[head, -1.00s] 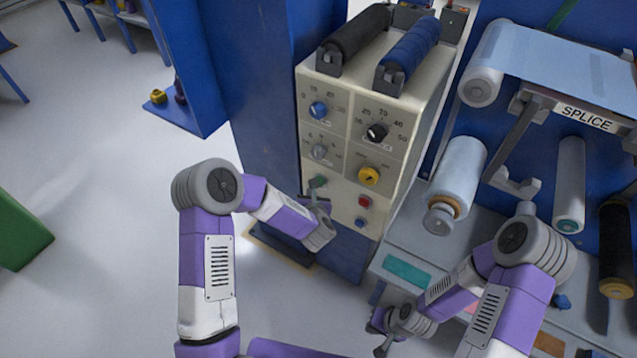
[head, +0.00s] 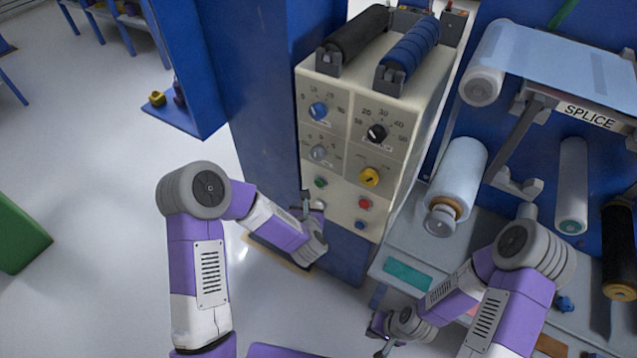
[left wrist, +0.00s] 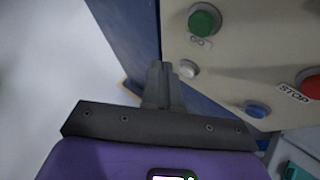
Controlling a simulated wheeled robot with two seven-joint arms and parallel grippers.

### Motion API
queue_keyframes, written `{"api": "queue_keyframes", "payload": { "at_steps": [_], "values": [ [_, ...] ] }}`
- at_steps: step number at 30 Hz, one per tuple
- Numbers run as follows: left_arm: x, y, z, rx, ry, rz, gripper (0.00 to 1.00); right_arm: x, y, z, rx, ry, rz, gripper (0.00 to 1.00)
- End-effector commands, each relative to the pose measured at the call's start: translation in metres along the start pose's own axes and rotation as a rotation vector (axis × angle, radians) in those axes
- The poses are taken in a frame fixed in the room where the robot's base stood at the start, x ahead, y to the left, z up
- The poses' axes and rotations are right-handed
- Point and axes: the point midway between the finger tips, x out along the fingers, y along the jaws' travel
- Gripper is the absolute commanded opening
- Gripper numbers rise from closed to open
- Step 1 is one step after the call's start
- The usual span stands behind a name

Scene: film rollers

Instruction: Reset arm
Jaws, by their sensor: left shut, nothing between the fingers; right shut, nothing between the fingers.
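My left gripper (head: 306,199) is shut and empty in front of the lower left part of the cream control panel (head: 338,190). In the left wrist view the shut left fingers (left wrist: 160,78) point at the panel's left edge, below the green GO button (left wrist: 204,20) and beside a small white button (left wrist: 189,69). I cannot tell whether they touch the panel. The green button also shows in the head view (head: 320,182). My right gripper (head: 380,338) is low at the bottom of the head view, shut and empty, near the grey bench's front edge.
The panel carries a red STOP button (head: 365,204), a blue button (head: 360,225) and several knobs. To the right are a film roll (head: 458,178), other rollers and a teal patch (head: 407,272) on the bench (head: 430,235). The floor at left is open.

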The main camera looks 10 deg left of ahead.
Motion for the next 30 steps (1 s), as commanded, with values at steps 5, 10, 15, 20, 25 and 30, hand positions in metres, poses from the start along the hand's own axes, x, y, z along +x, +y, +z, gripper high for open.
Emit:
{"api": "queue_keyframes", "payload": {
  "at_steps": [5,10,15,20,25,30],
  "values": [
    [0.0,0.0,0.0,0.0,0.0,0.0,0.0,0.0,0.0,0.0,0.0,0.0,0.0,0.0],
    [-0.001,-0.003,-0.005,0.053,0.012,-0.02,0.0,-0.001,0.0,0.0,0.0,0.0,0.0,0.0],
    [-0.006,-0.016,-0.034,0.382,0.066,-0.146,0.0,-0.007,-0.003,0.0,0.0,0.0,0.0,0.0],
    [-0.022,-0.033,-0.078,0.856,0.091,-0.362,0.0,-0.014,-0.005,0.001,0.0,0.0,0.0,0.0],
    [-0.052,-0.044,-0.128,1.345,0.039,-0.631,0.0,-0.021,-0.008,0.001,0.0,0.0,0.0,0.0],
    [-0.092,-0.047,-0.176,1.792,-0.117,-0.936,0.0,-0.028,-0.01,0.001,0.0,0.0,0.0,0.0]
  ]
}}
